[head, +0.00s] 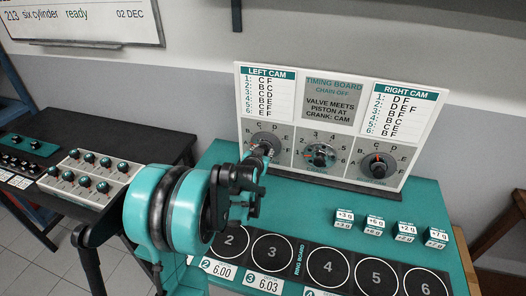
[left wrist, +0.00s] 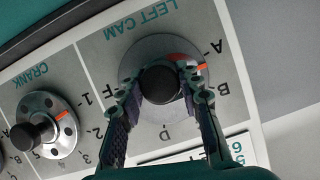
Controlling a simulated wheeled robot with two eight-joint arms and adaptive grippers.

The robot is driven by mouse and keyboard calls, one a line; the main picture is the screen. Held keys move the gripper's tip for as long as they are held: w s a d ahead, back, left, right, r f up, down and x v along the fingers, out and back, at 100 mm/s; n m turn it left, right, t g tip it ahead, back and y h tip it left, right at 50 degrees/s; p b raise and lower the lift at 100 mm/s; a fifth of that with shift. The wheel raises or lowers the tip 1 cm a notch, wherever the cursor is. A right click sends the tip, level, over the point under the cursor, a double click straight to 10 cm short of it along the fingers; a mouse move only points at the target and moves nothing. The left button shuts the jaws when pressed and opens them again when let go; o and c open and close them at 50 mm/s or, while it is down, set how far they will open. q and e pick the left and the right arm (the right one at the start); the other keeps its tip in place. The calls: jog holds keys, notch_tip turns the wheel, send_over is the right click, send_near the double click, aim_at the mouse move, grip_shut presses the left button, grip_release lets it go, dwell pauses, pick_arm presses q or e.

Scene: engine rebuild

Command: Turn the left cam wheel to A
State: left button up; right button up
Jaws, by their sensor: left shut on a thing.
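The left cam wheel (head: 265,139) is a grey dial at the left of the timing board, with letters around it. In the left wrist view the left cam wheel (left wrist: 143,52) has a dark round knob (left wrist: 160,85) at its middle. The fingers and wrist hide part of the dial and some letters. My right gripper is in neither view.
The timing board (head: 332,99) stands on the teal bench (head: 425,200). The crank wheel (head: 320,155) and right cam wheel (head: 378,165) are to the right. Numbered black discs (head: 328,266) and small weight boxes (head: 376,225) lie in front. A knobbed panel (head: 90,178) is on the black table at left.

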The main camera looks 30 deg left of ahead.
pick_arm(q)
jog(key=shift+n+h, duration=0.5)
jog(key=shift+n, duration=0.1)
jog(key=o, duration=1.2)
jog(key=shift+c, duration=0.2)
jog(key=v, duration=1.2)
jog(key=shift+f, duration=0.1)
